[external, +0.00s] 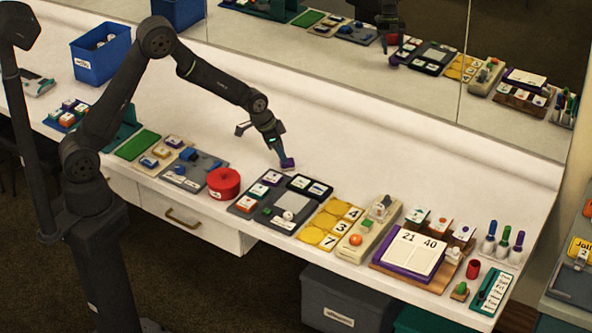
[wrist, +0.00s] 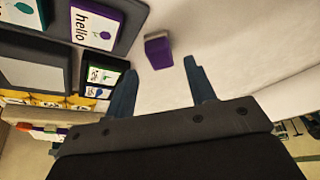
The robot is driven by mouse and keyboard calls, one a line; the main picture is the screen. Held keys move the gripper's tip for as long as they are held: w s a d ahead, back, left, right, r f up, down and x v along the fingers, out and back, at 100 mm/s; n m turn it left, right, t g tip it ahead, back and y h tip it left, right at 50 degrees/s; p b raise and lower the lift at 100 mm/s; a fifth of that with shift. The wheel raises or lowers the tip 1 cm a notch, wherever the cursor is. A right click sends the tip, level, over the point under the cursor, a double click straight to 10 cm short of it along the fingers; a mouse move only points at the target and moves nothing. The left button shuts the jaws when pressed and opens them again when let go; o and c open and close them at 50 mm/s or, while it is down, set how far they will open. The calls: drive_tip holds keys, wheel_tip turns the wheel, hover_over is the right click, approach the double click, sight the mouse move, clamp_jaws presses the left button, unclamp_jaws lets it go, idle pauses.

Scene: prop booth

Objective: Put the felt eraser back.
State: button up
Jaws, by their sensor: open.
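A small purple block with a grey top, likely the felt eraser (external: 288,163), lies on the white counter behind the row of trays. It also shows in the wrist view (wrist: 158,52), just past my fingertips and roughly between their lines. My gripper (external: 280,153) points down at it in the external view. In the wrist view my gripper (wrist: 160,70) has its two blue-grey fingers apart with nothing held between them. I cannot tell whether a finger touches the block.
A dark tray with picture cards (external: 244,206) and a red round tin (external: 223,182) stand in front. Yellow number tiles (external: 330,230), a flip-number stand (external: 412,252) and a marker holder (external: 500,252) line the right.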

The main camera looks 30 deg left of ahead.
drive_tip(key=v, duration=0.8)
drive_tip(key=shift+f, duration=0.15)
drive_tip(key=x, duration=1.2)
drive_tip(key=shift+r, duration=1.2)
